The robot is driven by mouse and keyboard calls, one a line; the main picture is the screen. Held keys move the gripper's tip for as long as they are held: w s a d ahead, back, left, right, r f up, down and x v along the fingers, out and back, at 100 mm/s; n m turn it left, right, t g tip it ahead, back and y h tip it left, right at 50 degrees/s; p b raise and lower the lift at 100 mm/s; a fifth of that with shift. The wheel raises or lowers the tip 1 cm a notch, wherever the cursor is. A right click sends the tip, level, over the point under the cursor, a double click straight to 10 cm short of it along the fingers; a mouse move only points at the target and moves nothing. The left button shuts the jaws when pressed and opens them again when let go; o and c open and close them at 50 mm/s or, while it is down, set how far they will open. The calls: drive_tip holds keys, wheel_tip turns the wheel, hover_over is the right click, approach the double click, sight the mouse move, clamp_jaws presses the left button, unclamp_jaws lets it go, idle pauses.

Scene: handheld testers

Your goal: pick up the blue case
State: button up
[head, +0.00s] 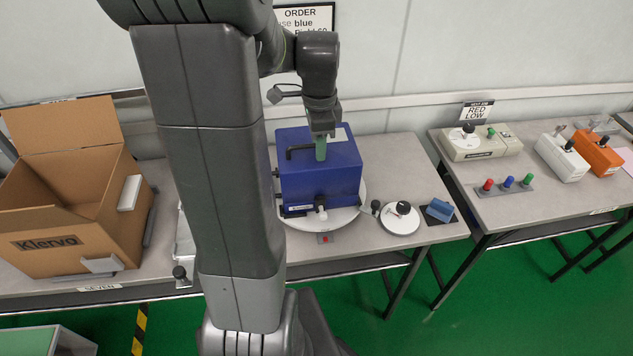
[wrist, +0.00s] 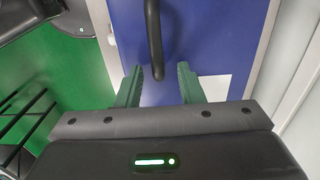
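The blue case (head: 315,185) stands upright on a white round plate on the middle table. A black bar handle (head: 301,151) is on its top, and a pale label lies behind the handle. My gripper (head: 320,158) is over the case top, pointing down, at the right end of the handle. In the wrist view my gripper (wrist: 159,70) has its two green fingers apart with a clear gap. The end of the black handle (wrist: 153,38) shows between the fingertips, with blue case top (wrist: 205,40) around it. Whether the fingers touch the case is unclear.
An open cardboard box (head: 75,200) stands at the left. A white round dial (head: 400,219) and a small blue block (head: 439,210) are right of the case. The right table (head: 540,195) holds several testers and colored knobs. The wall is close behind.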

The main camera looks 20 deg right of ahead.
drive_tip(key=shift+f, duration=0.3)
clamp_jaws()
drive_tip(key=shift+r, duration=0.1)
idle(1.1)
